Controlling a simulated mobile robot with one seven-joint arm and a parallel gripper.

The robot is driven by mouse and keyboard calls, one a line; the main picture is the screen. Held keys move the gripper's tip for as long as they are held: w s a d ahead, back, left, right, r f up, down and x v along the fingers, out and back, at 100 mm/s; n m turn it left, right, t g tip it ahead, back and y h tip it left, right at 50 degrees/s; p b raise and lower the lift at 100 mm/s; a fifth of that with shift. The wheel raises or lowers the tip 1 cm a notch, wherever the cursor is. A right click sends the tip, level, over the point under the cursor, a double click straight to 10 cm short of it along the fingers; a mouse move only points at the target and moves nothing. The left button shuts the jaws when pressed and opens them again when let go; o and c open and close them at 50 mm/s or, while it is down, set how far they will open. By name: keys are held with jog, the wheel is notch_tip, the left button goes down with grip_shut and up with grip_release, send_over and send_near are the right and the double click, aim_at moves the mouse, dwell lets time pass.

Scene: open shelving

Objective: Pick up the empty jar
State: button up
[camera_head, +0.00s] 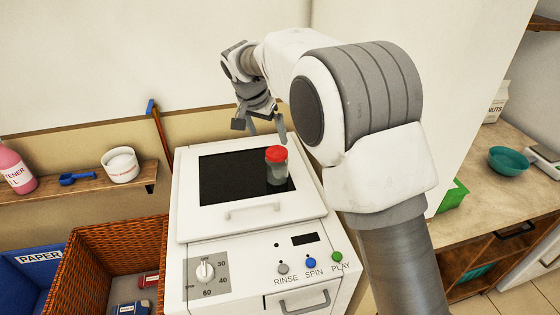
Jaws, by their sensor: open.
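The empty jar (277,170) is a small clear jar with a red lid. It stands upright on the dark panel (225,178) on top of a white washing machine (194,222). My gripper (264,128) is open, behind and slightly above the jar in the picture. Its fingers point down and one finger is near the red lid. Nothing shows between the fingers. I cannot tell whether that finger touches the lid.
A wooden shelf (80,187) at left holds a pink bottle (14,170), a blue scoop (77,179) and a white tub (121,168). A wicker basket (92,253) and blue PAPER bin (22,282) stand below. A counter at right holds a teal bowl (508,161).

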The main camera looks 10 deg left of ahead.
aim_at(273, 155)
jog(key=x, duration=1.2)
jog(key=shift+w+a+f, duration=0.15)
jog(key=shift+a+f, duration=0.1)
jog(key=shift+f, duration=0.15)
jog(key=x, duration=0.5)
jog(key=shift+f+p, duration=0.1)
jog(key=shift+p, duration=0.25)
jog(key=c, duration=1.3)
jog(key=shift+o, duration=0.2)
